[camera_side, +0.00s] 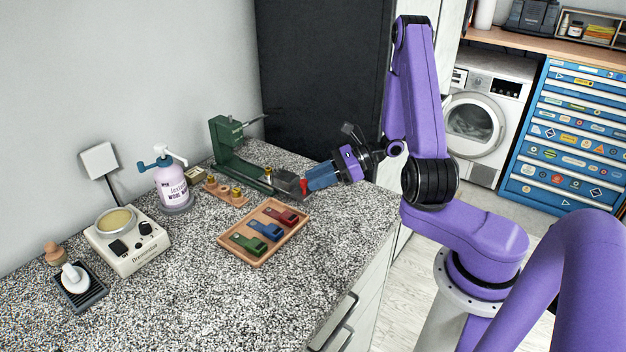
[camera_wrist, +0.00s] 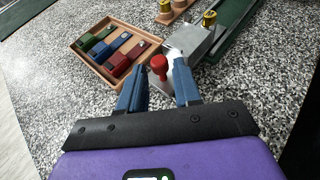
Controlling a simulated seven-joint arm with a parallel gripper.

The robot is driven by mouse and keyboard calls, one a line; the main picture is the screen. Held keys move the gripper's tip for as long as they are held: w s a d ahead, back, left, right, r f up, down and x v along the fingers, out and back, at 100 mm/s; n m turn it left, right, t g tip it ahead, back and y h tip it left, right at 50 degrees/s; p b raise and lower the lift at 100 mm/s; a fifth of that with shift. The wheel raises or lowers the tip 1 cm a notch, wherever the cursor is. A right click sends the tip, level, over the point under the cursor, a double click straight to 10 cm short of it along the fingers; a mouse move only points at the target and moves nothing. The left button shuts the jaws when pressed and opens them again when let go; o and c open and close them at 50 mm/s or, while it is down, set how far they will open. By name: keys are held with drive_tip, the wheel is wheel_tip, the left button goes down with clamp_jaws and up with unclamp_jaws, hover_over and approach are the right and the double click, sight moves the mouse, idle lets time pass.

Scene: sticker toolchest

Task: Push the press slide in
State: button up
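The green press (camera_side: 237,160) stands at the back of the counter by the dark panel, its long base running toward the right. The grey metal press slide (camera_side: 287,181) sticks out at the right end of that base. It also shows in the wrist view (camera_wrist: 190,42), with a red knob (camera_wrist: 158,67) at its near end. My gripper (camera_side: 308,180) is at the knob's end of the slide. In the wrist view its blue fingers (camera_wrist: 160,72) are apart, with the knob between the tips. I cannot tell whether either finger touches it.
A wooden tray (camera_side: 229,238) with green, blue and red blocks lies in front of the press. A wooden holder with brass pieces (camera_side: 225,191) is left of the slide. A pump bottle (camera_side: 173,190) and white device (camera_side: 130,257) stand further left. The front counter is clear.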

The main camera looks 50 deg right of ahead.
drive_tip(key=shift+w+a+f, duration=0.3)
drive_tip(key=shift+w+a, duration=0.1)
drive_tip(key=shift+a, duration=0.05)
clamp_jaws()
drive_tip(key=w, duration=1.3)
drive_tip(key=shift+d, duration=0.1)
unclamp_jaws()
